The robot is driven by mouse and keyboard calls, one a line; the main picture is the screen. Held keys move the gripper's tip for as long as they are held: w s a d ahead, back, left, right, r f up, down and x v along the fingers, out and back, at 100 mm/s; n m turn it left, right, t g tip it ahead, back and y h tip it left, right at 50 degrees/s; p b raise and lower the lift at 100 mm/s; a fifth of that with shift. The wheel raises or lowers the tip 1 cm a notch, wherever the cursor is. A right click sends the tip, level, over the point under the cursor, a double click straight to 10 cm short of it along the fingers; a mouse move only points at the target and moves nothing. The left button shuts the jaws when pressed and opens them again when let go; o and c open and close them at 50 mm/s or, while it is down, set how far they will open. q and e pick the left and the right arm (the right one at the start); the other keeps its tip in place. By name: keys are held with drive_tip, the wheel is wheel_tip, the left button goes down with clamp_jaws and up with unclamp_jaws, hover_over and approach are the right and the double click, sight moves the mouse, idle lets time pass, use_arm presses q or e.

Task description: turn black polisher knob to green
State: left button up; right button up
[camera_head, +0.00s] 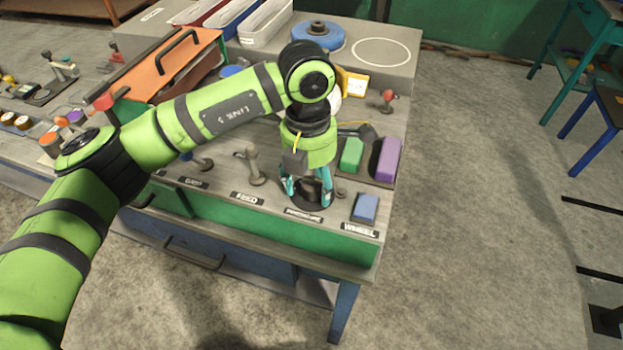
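The black polisher knob (313,201) sits near the front edge of the workbench, above a small black label (304,215) that is too blurred to read surely. My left gripper (308,189) points down over it, with its teal fingers apart on either side of the knob. The gripper hides most of the knob, so I cannot tell whether the fingers touch it. Its pointer and any green mark are hidden or too small to make out. My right gripper is not in view.
A grey lever (255,168) stands left of the knob, above the FEED label (249,198). A blue block (365,207), a green block (351,155) and a purple block (388,158) stand to the right. A red-topped lever (387,102) is behind.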

sight(309, 177)
use_arm(q)
drive_tip(key=shift+r, duration=0.15)
wheel_tip(309, 177, up, 12)
drive_tip(key=shift+w+a, duration=0.15)
drive_tip(key=shift+w, duration=0.1)
drive_tip(key=shift+f, duration=0.2)
idle(0.4)
